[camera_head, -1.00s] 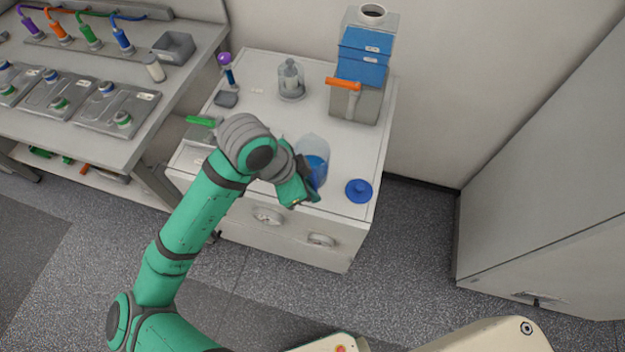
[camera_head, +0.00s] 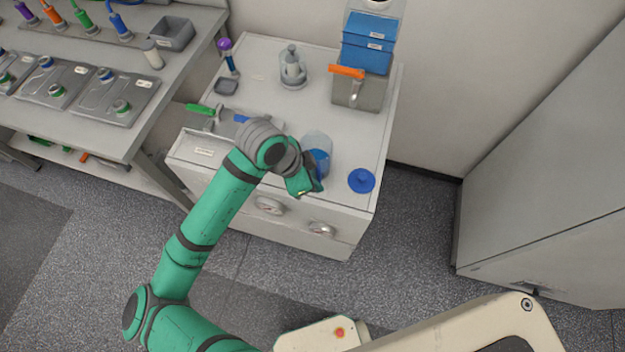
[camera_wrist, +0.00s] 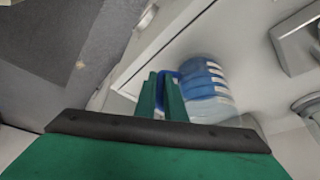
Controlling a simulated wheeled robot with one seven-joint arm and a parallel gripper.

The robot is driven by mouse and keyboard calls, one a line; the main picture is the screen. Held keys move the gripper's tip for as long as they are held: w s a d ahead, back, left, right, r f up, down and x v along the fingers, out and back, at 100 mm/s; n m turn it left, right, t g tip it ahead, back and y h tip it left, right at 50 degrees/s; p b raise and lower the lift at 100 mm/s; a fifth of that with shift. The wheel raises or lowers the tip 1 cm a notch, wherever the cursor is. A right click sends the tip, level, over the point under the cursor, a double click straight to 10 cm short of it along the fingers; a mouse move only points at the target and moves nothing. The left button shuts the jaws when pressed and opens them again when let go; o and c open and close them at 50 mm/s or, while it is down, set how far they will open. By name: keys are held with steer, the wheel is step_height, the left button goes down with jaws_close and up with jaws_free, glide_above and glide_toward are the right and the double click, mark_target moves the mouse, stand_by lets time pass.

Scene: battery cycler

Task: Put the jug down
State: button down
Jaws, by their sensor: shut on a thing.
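The jug (camera_head: 318,148) is a clear vessel with blue contents near the front right of the white cabinet top. In the wrist view the jug (camera_wrist: 205,90) shows blue bands with white marks and a blue handle. My gripper (camera_head: 312,186) is at the jug's front side; in the wrist view its two green fingers (camera_wrist: 162,95) are shut on the blue handle. The jug looks close to upright in the head view. I cannot tell whether its base touches the cabinet top (camera_head: 270,130). A round blue lid (camera_head: 361,181) lies just right of the jug.
A grey box with an orange handle (camera_head: 347,72) and blue bins (camera_head: 366,50) stand at the back right. A clear vessel (camera_head: 293,68) stands at the back. A green-handled tool (camera_head: 204,109) lies at left. Free surface lies behind the jug.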

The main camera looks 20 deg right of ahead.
steer(key=shift+f, duration=0.15)
steer(key=c, duration=1.8)
jaws_free()
steer(key=shift+a, duration=0.15)
steer(key=shift+c, duration=0.2)
steer(key=v, duration=1.2)
steer(key=shift+w, duration=0.1)
